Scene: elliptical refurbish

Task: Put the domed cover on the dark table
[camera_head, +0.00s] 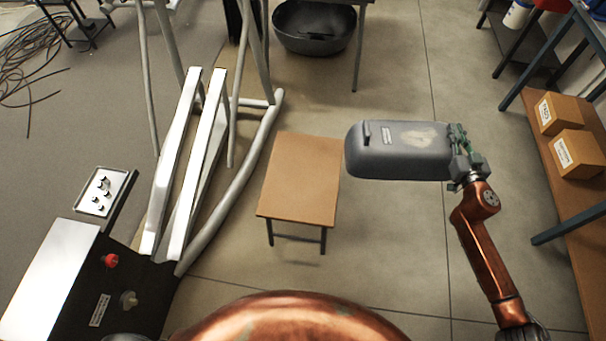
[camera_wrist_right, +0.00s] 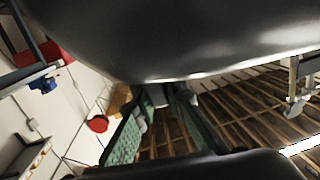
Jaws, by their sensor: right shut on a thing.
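The domed cover (camera_head: 385,160) is a long grey shell with a small handle on its left end, a label and a pale worn patch. My right gripper (camera_head: 456,150) is shut on its right end and holds it in the air, right of a small brown-topped table (camera_head: 300,180) with dark legs. In the right wrist view the cover's dark glossy surface (camera_wrist_right: 180,45) fills the top, with my green-padded fingers (camera_wrist_right: 160,98) below it. I cannot tell for sure which table is the dark one. My left gripper is out of view.
A pale-railed machine frame (camera_head: 185,170) and a black console (camera_head: 115,285) with a red button stand at left. A black tub (camera_head: 313,28) sits at the back. Cardboard boxes (camera_head: 575,152) lie on a shelf at right. The floor around the small table's right side is clear.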

